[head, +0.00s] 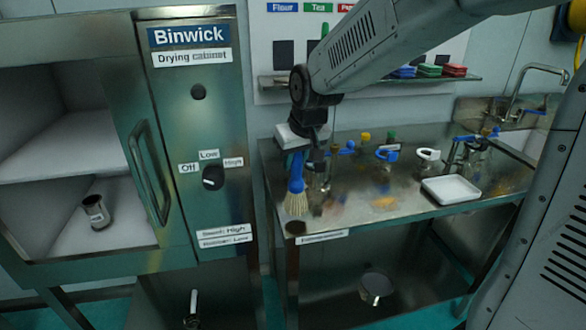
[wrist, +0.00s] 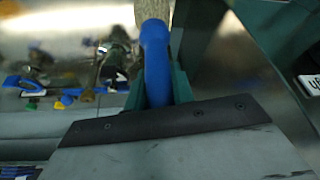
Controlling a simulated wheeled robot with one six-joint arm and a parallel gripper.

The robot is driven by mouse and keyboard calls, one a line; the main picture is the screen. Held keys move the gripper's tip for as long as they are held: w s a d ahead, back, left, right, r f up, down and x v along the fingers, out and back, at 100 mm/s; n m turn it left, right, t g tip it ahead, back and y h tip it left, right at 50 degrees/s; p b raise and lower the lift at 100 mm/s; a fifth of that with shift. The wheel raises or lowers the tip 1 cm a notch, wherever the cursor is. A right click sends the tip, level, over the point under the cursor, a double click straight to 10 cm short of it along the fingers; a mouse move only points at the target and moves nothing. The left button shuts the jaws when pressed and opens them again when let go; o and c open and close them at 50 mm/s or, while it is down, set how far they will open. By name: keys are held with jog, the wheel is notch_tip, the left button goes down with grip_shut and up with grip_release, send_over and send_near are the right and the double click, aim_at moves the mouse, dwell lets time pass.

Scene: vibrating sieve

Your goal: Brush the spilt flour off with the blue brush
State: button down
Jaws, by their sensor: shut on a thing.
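My gripper (head: 303,150) is shut on the blue brush (head: 296,175) above the near left part of the steel bench (head: 420,211). The brush hangs roughly upright with its pale bristles down, near the bench's front left corner; I cannot tell whether they touch the top. In the wrist view, the blue handle (wrist: 156,60) sits between the fingers, with the bristles at the top edge. A yellowish patch (head: 384,202) and duller brown smears lie on the bench to the right of the brush; which of these is flour is unclear.
A white tray (head: 450,189) sits on the bench's right part. Several small blue, yellow and white-topped items stand along the back. A sink with a tap (head: 513,88) is at far right. The drying cabinet (head: 196,130) stands left, with a cup (head: 97,212) inside.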

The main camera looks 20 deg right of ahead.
jog(key=shift+r, duration=2.45)
jog(key=shift+s+a, duration=0.1)
